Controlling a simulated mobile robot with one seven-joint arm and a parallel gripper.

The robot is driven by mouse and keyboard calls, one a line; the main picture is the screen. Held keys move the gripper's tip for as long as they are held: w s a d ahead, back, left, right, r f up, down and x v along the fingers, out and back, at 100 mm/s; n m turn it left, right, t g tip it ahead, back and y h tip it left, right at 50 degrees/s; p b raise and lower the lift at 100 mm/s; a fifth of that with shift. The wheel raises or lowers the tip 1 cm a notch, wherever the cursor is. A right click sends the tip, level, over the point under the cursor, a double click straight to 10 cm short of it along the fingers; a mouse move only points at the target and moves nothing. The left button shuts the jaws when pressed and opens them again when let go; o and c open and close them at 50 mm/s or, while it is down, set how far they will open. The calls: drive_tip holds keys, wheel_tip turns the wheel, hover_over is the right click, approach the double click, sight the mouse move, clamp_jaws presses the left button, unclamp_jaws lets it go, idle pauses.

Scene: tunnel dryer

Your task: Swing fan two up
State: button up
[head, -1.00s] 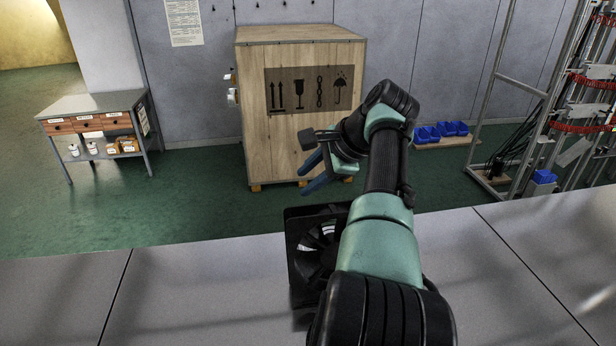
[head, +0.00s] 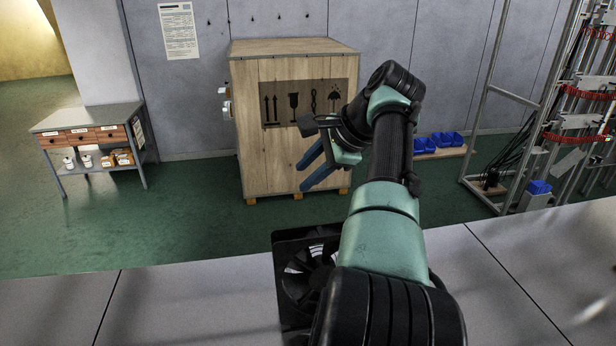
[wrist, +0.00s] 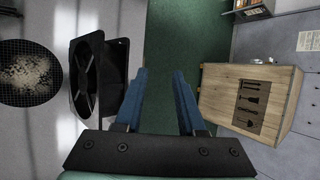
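A black square fan (head: 288,262) with a round bladed rotor is at the table's far edge in the head view, partly hidden by my arm. In the wrist view the fan (wrist: 86,78) is left of my fingers, with dark panels at an angle to each other. Its exact tilt is hard to tell, and no number on it is readable. My gripper (head: 304,177) is beyond and above the fan in the head view. In the wrist view my gripper (wrist: 159,72) has its two blue fingers apart with nothing between them, clear of the fan.
A round dark mesh (wrist: 28,73) with pale grains lies left of the fan in the wrist view. Beyond the grey table (head: 190,300) stand a wooden crate (head: 280,165), a drawer bench (head: 92,118) and a metal rack (head: 490,110). Green floor lies between them.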

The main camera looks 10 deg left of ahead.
idle(0.5)
drive_tip(key=b+v, duration=0.4)
drive_tip(key=v, duration=0.9)
drive_tip(key=shift+b, duration=0.4)
